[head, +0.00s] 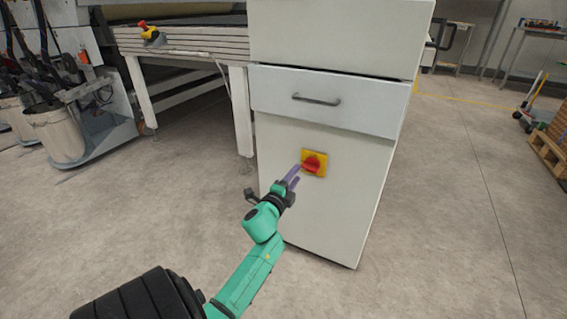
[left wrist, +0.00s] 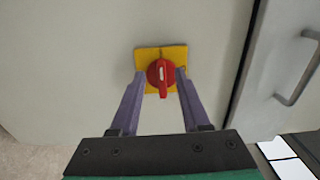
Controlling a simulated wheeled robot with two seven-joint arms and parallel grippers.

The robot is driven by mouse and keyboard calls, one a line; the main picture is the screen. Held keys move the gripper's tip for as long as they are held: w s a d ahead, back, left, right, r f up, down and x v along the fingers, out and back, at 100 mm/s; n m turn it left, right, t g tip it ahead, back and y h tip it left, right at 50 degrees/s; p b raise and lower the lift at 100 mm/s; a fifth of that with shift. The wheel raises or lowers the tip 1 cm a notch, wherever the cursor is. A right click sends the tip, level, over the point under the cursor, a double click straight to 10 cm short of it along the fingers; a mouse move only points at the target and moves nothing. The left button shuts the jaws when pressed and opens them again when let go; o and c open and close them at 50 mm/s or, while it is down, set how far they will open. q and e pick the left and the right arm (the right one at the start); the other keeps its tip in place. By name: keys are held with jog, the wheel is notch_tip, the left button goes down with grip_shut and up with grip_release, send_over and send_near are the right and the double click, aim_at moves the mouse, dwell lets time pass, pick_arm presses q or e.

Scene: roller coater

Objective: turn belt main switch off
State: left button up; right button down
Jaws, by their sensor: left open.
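The belt main switch is a red rotary knob (head: 314,163) on a yellow square plate (head: 321,156), on the front of a white cabinet (head: 340,200) below its drawer. My left gripper (head: 297,176) is at the switch, its purple fingers pointing at the cabinet front. In the left wrist view the red knob (left wrist: 160,77) shows between the tips of the open fingers (left wrist: 160,80), with the yellow plate (left wrist: 147,55) behind it. One finger is on each side of the knob; I cannot tell whether they touch it. My right gripper is out of view.
A drawer with a dark handle (head: 316,99) is above the switch. A machine table (head: 185,45) with a red and yellow button (head: 148,31) stands to the left. A cart with bins (head: 75,120) is at far left.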

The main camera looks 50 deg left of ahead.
pick_arm(q)
jog(key=p+v, duration=0.1)
jog(key=v, duration=0.9)
jog(key=shift+s, duration=0.25)
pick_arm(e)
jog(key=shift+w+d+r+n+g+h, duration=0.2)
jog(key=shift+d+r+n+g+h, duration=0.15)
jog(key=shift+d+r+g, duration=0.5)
pick_arm(q)
jog(key=shift+d, duration=0.15)
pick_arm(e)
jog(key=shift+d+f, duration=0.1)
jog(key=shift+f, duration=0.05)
